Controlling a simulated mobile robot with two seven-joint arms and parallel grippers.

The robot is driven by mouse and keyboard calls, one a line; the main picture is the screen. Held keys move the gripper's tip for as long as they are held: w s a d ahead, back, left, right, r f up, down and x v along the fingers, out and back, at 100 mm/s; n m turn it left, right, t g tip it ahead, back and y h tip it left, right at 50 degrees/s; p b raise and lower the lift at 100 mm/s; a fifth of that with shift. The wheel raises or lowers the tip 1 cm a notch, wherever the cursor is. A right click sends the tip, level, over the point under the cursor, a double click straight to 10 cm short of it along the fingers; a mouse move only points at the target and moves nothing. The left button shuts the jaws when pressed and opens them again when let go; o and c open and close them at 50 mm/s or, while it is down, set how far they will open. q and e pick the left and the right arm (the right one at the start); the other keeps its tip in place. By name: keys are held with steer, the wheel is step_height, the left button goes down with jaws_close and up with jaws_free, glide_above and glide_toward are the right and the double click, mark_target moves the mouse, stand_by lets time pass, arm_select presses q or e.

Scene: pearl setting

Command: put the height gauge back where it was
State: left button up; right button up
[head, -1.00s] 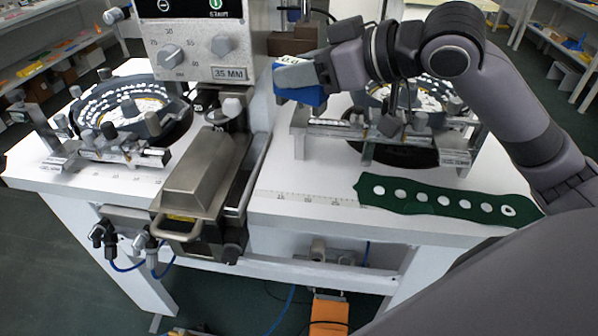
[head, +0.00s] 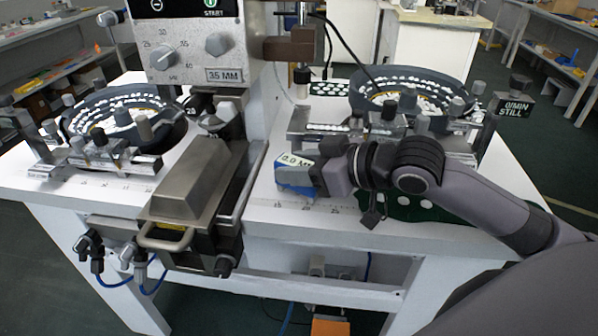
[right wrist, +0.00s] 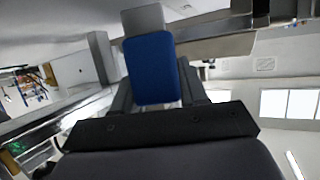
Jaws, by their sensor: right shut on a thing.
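The height gauge (head: 293,178) is a small block with a blue body and a pale face reading 0.0 M, its end covered. My right gripper (head: 316,176) is shut on it and holds it low over the front of the white table (head: 275,226), behind the printed ruler strip (head: 307,208). I cannot tell whether the gauge touches the table. In the right wrist view the blue body of the gauge (right wrist: 153,68) sits between the dark fingers. My left gripper is not in view.
A grey press (head: 196,185) with a front handle stands left of the gauge. Behind is a metal fixture (head: 305,123) before a round pearl tray (head: 440,82). A green strip with white discs (head: 428,206) lies partly under my right arm. A brown block on the column (head: 290,47) is behind.

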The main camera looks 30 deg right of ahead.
steer(key=shift+f, duration=0.3)
steer(key=o, duration=1.1)
steer(key=shift+f, duration=0.15)
steer(key=shift+o, duration=0.2)
